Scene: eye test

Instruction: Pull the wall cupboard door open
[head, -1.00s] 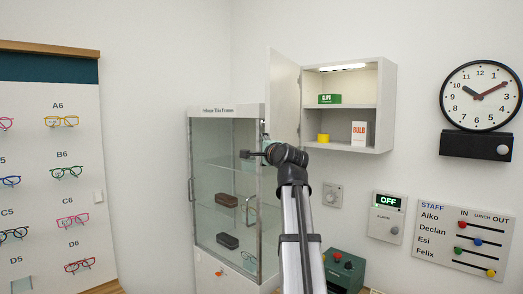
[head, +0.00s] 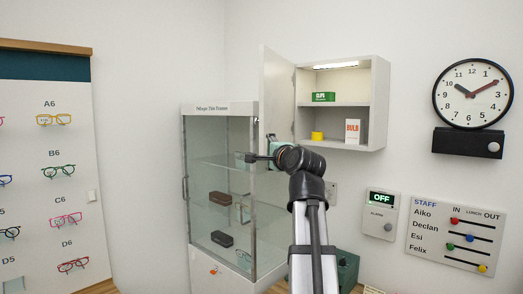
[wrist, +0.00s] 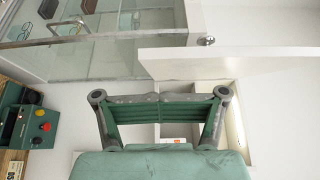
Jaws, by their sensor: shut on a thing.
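The white wall cupboard (head: 338,103) hangs on the wall. Its door (head: 275,92) stands swung out to the left, its inner face toward the head camera. In the wrist view the door (wrist: 240,62) runs across the upper right, with a small metal knob (wrist: 206,41) on its far side. The exact place of contact is hidden. In the head view my gripper (head: 273,142) is by the door's lower part, partly behind my wrist.
A glass display cabinet (head: 205,150) stands just left of the door. A green box (head: 323,97), a yellow item (head: 317,135) and a white box (head: 352,131) stand on the cupboard shelves. A clock (head: 473,92) hangs at right. A control box (wrist: 35,125) shows lower left.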

